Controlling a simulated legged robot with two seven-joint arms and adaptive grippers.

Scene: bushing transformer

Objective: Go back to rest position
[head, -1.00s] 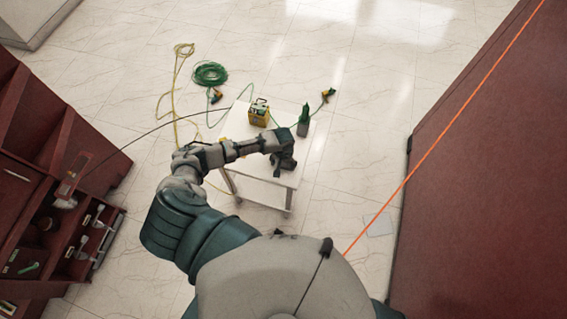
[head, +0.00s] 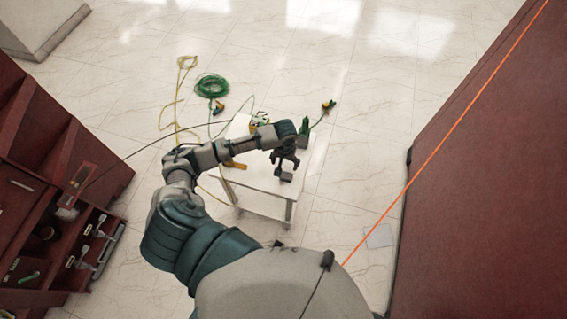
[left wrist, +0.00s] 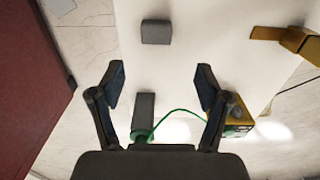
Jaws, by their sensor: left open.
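My left gripper (head: 283,158) is over the right side of the white table (head: 258,204). Its two dark fingers are spread and empty, which the left wrist view (left wrist: 160,85) shows clearly. A small grey block (head: 286,177) sits on the tabletop close to the gripper; it also shows in the left wrist view (left wrist: 155,32), beyond the fingertips and apart from them. My left arm reaches in from the lower left, bent at the elbow. My right gripper is out of view.
A yellow box (left wrist: 238,112), a grey item with a green top (head: 304,132) and a yellow piece (head: 235,165) are on the table. Coiled green cable (head: 211,86) and yellow cable (head: 179,85) lie on the floor. A red shelf (head: 40,150) stands left, a large red panel (head: 480,180) right.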

